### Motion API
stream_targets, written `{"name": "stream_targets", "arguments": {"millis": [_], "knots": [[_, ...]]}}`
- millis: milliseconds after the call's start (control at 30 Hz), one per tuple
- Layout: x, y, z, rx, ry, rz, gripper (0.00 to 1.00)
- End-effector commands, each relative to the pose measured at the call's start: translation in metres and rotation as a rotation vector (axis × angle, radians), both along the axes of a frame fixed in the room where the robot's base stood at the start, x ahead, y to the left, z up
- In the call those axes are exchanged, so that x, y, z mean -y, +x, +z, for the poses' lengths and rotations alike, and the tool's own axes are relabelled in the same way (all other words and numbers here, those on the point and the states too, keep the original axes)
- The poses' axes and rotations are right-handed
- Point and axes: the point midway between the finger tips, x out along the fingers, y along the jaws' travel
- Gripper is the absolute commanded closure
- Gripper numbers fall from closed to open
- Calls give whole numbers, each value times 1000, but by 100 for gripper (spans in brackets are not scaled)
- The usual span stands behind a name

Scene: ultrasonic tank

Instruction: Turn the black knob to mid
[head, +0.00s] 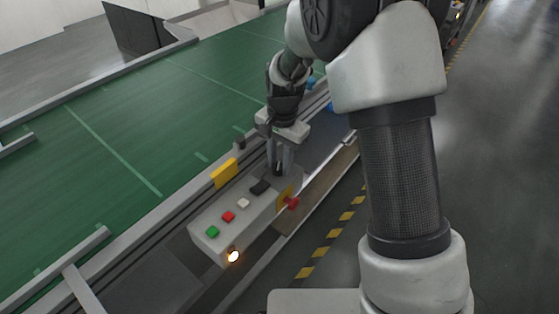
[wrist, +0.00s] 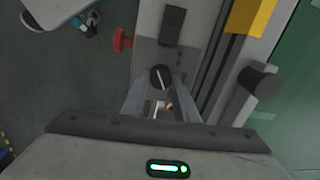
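The black knob (wrist: 161,77) is round with a white pointer line, set on the top face of the grey control box (head: 210,237). In the wrist view the line slants from upper left to lower right. My gripper (head: 279,172) points down at the far end of the box. In the wrist view my gripper (wrist: 161,84) has its two fingers apart, one on each side of the knob. I cannot tell whether either finger touches it. In the head view the fingers hide the knob.
The box carries a green button (head: 212,232), a red button (head: 228,217), a white button (head: 243,203) and a black switch (head: 261,187). A red side button (head: 292,203) sticks out. A yellow plate (head: 224,172) and green conveyor (head: 120,140) lie alongside.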

Motion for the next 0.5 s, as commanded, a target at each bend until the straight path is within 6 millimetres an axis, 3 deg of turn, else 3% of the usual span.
{"name": "stream_targets", "arguments": {"millis": [500], "knots": [[0, 1, 1, 1, 0, 118, 95]]}}
